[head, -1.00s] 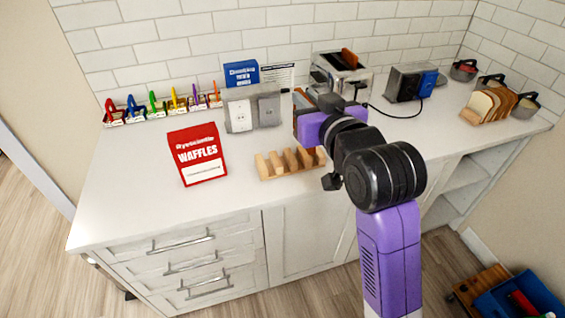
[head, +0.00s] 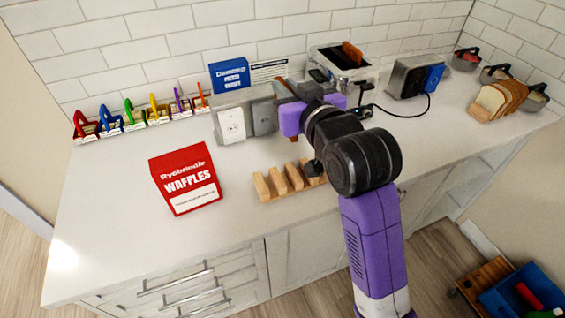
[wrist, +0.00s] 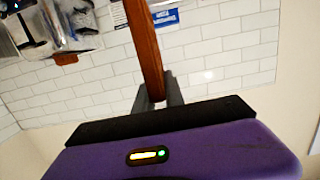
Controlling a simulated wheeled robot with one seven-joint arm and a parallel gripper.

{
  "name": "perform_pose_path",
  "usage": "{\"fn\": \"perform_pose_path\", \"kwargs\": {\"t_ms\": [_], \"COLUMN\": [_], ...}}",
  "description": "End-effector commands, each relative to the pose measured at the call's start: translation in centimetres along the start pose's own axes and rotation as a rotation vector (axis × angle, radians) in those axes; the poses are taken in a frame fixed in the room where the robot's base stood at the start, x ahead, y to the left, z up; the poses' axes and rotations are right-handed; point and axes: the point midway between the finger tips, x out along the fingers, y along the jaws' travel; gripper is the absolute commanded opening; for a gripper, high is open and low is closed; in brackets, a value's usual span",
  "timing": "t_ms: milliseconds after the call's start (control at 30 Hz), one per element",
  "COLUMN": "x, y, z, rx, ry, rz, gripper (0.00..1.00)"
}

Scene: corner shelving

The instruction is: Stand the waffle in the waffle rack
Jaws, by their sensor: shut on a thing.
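My gripper (wrist: 158,92) is shut on a flat brown thing, apparently the waffle (wrist: 143,45), seen edge-on in the wrist view and pointing away from the fingers. In the head view my gripper (head: 283,98) is above the counter, beyond the waffle rack and in front of the toaster. The arm hides most of the waffle there. The waffle rack (head: 283,183) is a light wooden base with several upright slats. It stands near the counter's front edge, below my wrist, which hides its right end.
A red waffle box (head: 185,180) stands left of the rack. A grey outlet box (head: 233,122) is behind. The toaster (head: 343,72) holds a brown slice. Coloured clips (head: 130,115) line the back left. A bread rack (head: 492,103) and baskets are at right.

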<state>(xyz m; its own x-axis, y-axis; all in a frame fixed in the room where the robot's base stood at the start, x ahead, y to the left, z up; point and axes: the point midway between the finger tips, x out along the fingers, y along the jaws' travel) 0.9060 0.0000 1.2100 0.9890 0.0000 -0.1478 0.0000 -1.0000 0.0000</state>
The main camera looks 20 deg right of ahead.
Motion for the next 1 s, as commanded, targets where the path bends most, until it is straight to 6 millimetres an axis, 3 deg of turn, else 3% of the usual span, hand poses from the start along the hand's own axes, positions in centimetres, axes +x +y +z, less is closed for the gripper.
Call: {"fn": "perform_pose_path", "kwargs": {"t_ms": [100, 500, 767, 1000], "x": [0.4, 1.7, 2.1, 2.6], "y": [0.0, 0.0, 0.0, 0.0], "z": [3.2, 12.2, 14.4, 17.6], "rx": [0.0, 0.0, 0.0, 0.0], "ry": [-0.01, -0.007, -0.003, -0.004], "rz": [0.0, 0.001, 0.0, 0.0], "gripper": [0.0, 0.0, 0.0, 0.0]}}
